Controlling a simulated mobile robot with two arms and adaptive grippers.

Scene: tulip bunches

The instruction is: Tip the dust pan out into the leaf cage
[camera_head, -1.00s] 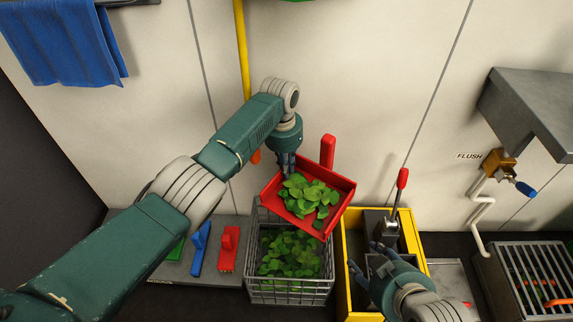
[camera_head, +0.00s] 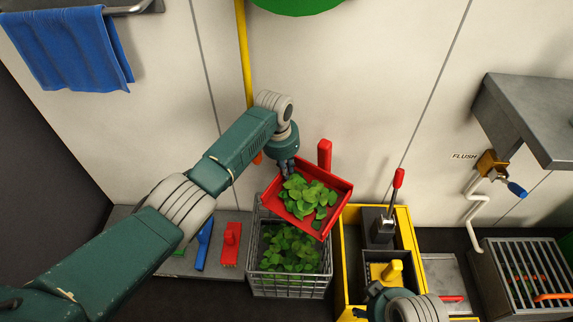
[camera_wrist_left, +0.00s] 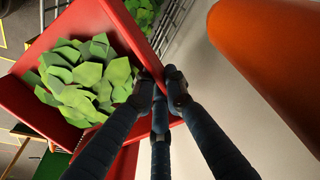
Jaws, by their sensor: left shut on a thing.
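My left gripper (camera_head: 287,168) is shut on the edge of the red dust pan (camera_head: 341,197). In the left wrist view its fingers (camera_wrist_left: 163,88) pinch the pan's red wall (camera_wrist_left: 129,32). The pan holds a heap of green leaves (camera_head: 308,192) and is tilted above the wire leaf cage (camera_head: 290,286). Its red handle (camera_head: 324,154) sticks up at the back. The cage stands on the floor with green leaves (camera_head: 289,247) inside. My right gripper (camera_head: 373,298) is at the bottom edge, in front of the yellow cart; its fingers are partly hidden.
The yellow-framed cart (camera_head: 346,270) stands right of the cage, with a mop wringer and a yellow-handled brush (camera_head: 386,271). Left of the cage, a red brush (camera_head: 230,245) and a blue one (camera_head: 204,243) lie on a grey mat. A grated drain (camera_head: 520,270) is far right.

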